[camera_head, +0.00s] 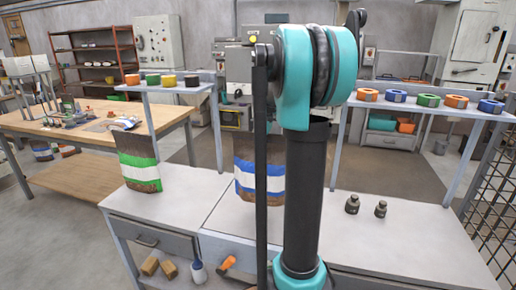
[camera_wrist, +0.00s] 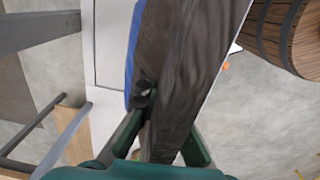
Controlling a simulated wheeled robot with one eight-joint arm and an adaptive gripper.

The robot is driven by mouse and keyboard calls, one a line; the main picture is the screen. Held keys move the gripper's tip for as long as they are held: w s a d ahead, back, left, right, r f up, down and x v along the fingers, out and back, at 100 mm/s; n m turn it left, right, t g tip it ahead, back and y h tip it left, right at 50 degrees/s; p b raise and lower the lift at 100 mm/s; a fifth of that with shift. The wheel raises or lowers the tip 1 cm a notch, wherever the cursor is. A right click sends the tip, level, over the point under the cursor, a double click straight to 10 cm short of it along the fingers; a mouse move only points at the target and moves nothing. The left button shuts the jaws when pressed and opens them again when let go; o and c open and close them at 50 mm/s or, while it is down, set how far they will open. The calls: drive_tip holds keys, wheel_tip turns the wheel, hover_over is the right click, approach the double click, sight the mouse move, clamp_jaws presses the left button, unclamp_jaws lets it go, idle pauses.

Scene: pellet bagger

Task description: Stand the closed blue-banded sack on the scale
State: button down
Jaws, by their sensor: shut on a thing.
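The blue-banded sack (camera_head: 276,172), brown with blue and white bands, is upright over the white bench top in the head view, partly hidden behind my arm. I cannot tell whether its base touches the surface. In the wrist view my gripper (camera_wrist: 165,125) has its green fingers around the brown part of the sack (camera_wrist: 185,60), shut on it. A blue strip shows along the sack's left edge there. My gripper is hidden in the head view. I cannot make out the scale clearly in either view.
A green-banded sack (camera_head: 138,172) stands at the bench's left. Two small dark weights (camera_head: 352,204) stand to the right of my arm. Raised shelves with colored rings (camera_head: 428,100) line the bench's back. A wooden barrel (camera_wrist: 288,38) shows in the wrist view. The bench's right part is clear.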

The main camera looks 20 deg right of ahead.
sight(263, 167)
drive_tip(key=shift+w, duration=0.5)
drive_tip(key=shift+f, duration=2.85)
drive_tip(key=c, duration=1.6)
unclamp_jaws()
wheel_tip(263, 167, up, 12)
drive_tip(key=shift+s+a+r, duration=0.1)
drive_tip(key=shift+s, duration=0.05)
